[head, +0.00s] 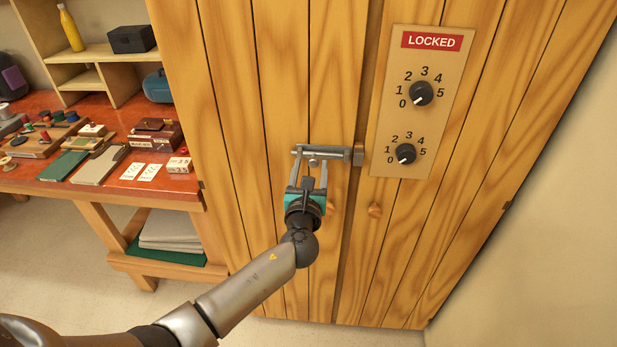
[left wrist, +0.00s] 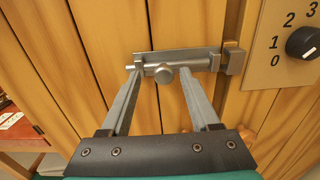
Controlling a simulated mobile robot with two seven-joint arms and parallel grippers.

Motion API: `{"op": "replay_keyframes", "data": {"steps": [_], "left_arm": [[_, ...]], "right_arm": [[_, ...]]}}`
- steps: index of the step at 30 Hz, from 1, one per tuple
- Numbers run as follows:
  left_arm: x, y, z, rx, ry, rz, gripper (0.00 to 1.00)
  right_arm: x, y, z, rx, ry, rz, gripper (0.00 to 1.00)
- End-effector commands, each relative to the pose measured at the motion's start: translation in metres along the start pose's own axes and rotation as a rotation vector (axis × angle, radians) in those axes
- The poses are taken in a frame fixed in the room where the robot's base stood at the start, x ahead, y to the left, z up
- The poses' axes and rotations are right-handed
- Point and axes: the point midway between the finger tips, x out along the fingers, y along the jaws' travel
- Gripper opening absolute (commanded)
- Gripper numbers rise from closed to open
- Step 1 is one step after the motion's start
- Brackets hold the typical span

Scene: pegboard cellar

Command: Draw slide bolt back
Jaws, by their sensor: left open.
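The grey metal slide bolt (head: 324,152) is mounted across the left door of the wooden cabinet (head: 240,60). Its right end reaches the catch (head: 358,155) at the seam between the doors. In the left wrist view the bolt (left wrist: 190,62) has a round knob (left wrist: 163,75) on its front. My left gripper (head: 312,165) is open, with one finger on each side of the knob and the fingertips close to the bolt. Whether the fingers touch it I cannot tell. The left gripper also shows in the wrist view (left wrist: 158,82). My right gripper is not in view.
A panel (head: 388,120) on the right door reads LOCKED and has two black dials (head: 421,93), (head: 406,154), both pointing near 0. Wooden door knobs (head: 375,210) sit below. A red-topped workbench (head: 100,185) with several small items stands to the left.

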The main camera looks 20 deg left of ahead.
Motion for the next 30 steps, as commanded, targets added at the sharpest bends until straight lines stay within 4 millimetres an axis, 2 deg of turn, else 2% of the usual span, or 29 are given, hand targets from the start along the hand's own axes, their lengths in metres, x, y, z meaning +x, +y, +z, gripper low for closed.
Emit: {"op": "replay_keyframes", "data": {"steps": [4,8,21,25,30], "left_arm": [[-0.012,-0.001,-0.001,0.001,0.001,-0.002,0.62],[-0.032,-0.001,-0.001,0.0,0.002,-0.002,0.62],[-0.117,0.0,-0.002,0.0,0.004,0.0,0.62],[-0.135,0.001,-0.002,0.001,0.003,0.001,0.62],[-0.148,0.001,-0.001,0.001,0.001,0.001,0.62]], "right_arm": [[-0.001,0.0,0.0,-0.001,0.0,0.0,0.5],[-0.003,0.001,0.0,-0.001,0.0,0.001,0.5],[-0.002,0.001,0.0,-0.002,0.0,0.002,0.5],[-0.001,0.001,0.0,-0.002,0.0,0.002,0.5],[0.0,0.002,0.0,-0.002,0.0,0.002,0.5]]}}
